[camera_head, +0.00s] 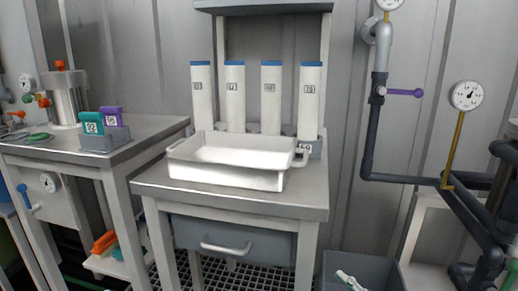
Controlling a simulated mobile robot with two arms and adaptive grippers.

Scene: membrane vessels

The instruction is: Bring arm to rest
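Neither of my arms and neither gripper shows in the head view. A white tray (222,178) with raised walls and a handle at its right end sits on the grey metal table (255,203). The tray looks empty. Behind it, several white upright cylinders with blue caps stand in a row; the leftmost cylinder (203,98) and the rightmost cylinder (309,103) bear printed labels. The tray hides the lower part of some of them.
A side bench (145,127) at left holds a teal block (91,123) and a purple block (112,117) in a grey holder. Pipes (372,130) and a gauge (466,95) line the right wall. A dark bin (362,268) stands on the floor at lower right.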

